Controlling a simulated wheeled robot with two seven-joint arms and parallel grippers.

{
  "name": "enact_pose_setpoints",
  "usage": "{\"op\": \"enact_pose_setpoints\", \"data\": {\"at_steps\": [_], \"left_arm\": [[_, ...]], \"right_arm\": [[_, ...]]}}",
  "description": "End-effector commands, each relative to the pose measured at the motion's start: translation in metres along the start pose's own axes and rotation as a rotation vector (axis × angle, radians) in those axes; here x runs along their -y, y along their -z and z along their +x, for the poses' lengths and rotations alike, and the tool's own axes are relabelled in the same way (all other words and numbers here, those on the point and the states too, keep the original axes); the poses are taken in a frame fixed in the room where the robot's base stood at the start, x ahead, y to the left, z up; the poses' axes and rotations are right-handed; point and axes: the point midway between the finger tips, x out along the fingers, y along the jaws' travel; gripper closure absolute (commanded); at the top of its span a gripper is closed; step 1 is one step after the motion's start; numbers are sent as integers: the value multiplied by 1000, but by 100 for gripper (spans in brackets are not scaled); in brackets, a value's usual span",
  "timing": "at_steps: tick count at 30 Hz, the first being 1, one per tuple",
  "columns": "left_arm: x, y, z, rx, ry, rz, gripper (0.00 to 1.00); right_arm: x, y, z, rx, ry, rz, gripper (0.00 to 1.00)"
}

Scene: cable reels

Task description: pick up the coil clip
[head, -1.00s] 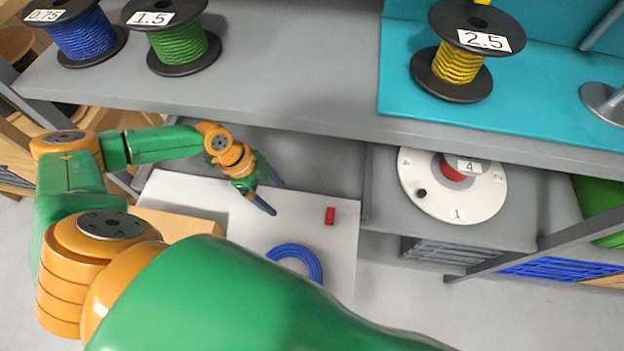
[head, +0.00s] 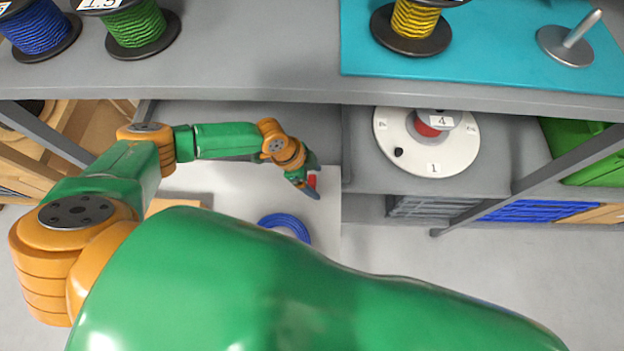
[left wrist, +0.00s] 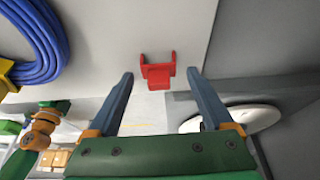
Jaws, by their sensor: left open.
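The red coil clip (left wrist: 158,71) lies on the pale shelf board. In the left wrist view it sits just ahead of and between the two fingertips of my left gripper (left wrist: 160,82), which is open and empty. In the head view only a small part of the clip (head: 312,181) shows, the rest being hidden behind my left gripper (head: 312,186). I cannot tell whether the fingers touch it. My right gripper is not seen in the head view; a large green arm link of mine fills the lower part.
A blue cable coil (head: 286,226) lies on the board near the clip. A grey shelf (head: 250,75) with cable reels overhangs from above. A white numbered disc (head: 455,160) stands on a grey unit to the right. A grey upright (head: 330,140) borders the board.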

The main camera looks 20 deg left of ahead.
Motion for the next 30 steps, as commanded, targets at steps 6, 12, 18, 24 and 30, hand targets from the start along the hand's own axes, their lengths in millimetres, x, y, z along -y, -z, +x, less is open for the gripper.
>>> {"op": "enact_pose_setpoints", "data": {"at_steps": [6,12,18,24,30], "left_arm": [[0,0,-1,0,0,0,39],[0,0,-1,0,0,0,93],[0,0,-1,0,0,0,100],[0,7,-16,-2,0,1,100],[-27,23,-66,-3,-3,5,100]], "right_arm": [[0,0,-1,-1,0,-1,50],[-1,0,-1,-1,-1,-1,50],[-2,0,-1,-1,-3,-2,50],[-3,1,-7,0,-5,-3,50],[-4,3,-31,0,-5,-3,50]]}}
